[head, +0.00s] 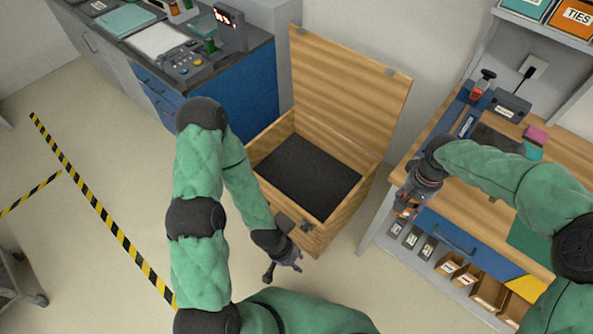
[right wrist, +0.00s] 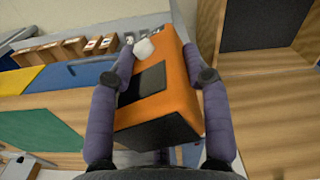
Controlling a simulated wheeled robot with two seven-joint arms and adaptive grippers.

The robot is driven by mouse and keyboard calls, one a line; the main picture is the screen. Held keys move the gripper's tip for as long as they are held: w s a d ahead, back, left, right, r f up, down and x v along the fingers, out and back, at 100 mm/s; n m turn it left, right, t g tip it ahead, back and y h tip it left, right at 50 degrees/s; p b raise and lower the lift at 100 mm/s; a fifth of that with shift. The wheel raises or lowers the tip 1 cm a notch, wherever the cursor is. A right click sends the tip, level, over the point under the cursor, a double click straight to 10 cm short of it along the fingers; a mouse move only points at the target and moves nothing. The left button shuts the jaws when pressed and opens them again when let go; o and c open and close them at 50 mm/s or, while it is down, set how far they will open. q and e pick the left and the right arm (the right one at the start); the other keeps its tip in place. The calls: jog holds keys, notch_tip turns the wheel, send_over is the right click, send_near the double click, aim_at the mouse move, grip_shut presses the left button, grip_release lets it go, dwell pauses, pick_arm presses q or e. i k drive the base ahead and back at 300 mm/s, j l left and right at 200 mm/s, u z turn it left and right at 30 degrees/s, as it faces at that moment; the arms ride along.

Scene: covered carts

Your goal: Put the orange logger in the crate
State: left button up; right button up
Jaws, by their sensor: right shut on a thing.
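The orange logger (right wrist: 160,85), a boxy orange case with a dark panel and a white knob, sits between the two purple fingers of my right gripper (right wrist: 160,78), which is shut on it. In the head view my right gripper (head: 405,205) hangs at the workbench's left edge, right of the crate, with a bit of orange showing. The crate (head: 346,207) is a wooden box with its lid (head: 350,95) raised and a dark, empty-looking floor. My left gripper (head: 283,268) is open and empty by the crate's front left corner.
The wooden workbench (head: 440,185) at right holds a dark device (head: 508,106) and small items, with bins (head: 488,293) on the shelf beneath. A blue cabinet (head: 245,90) with instruments stands behind left. Striped tape (head: 95,210) marks open floor at left.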

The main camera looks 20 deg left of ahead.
aim_at(306, 184)
jog(key=i+j, duration=0.15)
jog(key=j, duration=0.3)
jog(key=i+j+z, duration=0.1)
jog(key=j, duration=0.4)
jog(key=i+j, duration=0.15)
jog(key=j, duration=0.3)
jog(key=i+j+z, duration=0.1)
jog(key=j, duration=0.4)
jog(key=i+j+z, duration=0.1)
jog(key=j, duration=0.4)
jog(key=i+j, duration=0.15)
jog(key=j, duration=0.15)
jog(key=i+j, duration=0.15)
jog(key=j, duration=0.2)
jog(key=i+j, duration=0.1)
jog(key=j, duration=0.2)
jog(key=z, duration=0.05)
